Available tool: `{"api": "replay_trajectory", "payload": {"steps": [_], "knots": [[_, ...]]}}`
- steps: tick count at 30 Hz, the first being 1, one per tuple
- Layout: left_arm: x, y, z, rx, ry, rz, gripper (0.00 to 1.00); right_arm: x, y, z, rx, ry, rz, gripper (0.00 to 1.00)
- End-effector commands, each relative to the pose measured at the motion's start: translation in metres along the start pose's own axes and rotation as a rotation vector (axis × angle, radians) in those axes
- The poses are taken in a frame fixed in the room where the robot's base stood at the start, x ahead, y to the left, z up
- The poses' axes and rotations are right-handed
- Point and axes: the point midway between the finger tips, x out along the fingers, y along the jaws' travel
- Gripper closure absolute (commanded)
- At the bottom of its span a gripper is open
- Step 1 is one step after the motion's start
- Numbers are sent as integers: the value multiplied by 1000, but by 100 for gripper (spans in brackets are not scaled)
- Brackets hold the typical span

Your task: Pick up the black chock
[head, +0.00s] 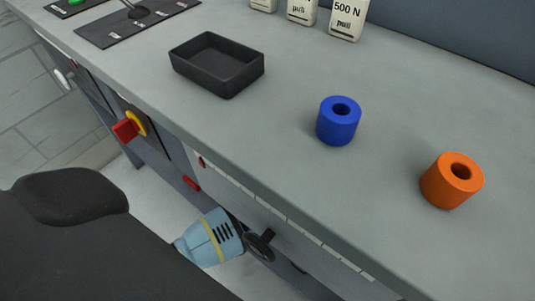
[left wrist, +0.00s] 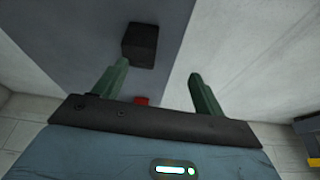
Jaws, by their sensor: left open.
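A black block (left wrist: 140,45), which looks like the black chock, shows in the left wrist view near the top, left of centre, against a dark grey surface. My left gripper (left wrist: 158,72) is open. Its two green fingers are apart with nothing between their tips, and the block lies beyond them, nearer the left finger in the picture. I cannot tell the distance. In the head view, my blue arm with a yellow band hangs beside the bench front, its fingers unclear. I cannot pick out the chock there. My right gripper is not in view.
The grey bench (head: 290,170) bears a black open tray (head: 215,82), a blue ring (head: 338,122), an orange ring (head: 452,181) and white weights (head: 347,19) at the back. A red handle (head: 126,129) sticks out from the bench front. A small red part (left wrist: 141,101) shows behind the gripper.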

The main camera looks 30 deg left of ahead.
Motion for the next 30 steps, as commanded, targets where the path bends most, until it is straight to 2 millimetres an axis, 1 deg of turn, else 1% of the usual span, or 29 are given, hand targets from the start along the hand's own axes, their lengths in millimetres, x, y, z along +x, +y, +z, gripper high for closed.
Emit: {"api": "replay_trajectory", "payload": {"steps": [1, 6, 11, 18, 25, 28, 30], "knots": [[8, 6, -2, -29, 16, -13, 29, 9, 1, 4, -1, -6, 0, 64], [8, 16, -8, -86, 40, -26, 29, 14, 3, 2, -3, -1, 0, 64], [8, 16, -9, -89, 41, -26, 29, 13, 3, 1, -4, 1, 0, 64], [32, 16, -9, -86, 41, -27, 29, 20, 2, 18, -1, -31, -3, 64], [35, 16, -11, -87, 40, -24, 29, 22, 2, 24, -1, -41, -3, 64], [43, 16, -12, -86, 40, -25, 29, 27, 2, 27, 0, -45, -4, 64], [53, 16, -14, -86, 42, -27, 29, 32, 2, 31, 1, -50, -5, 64]]}}
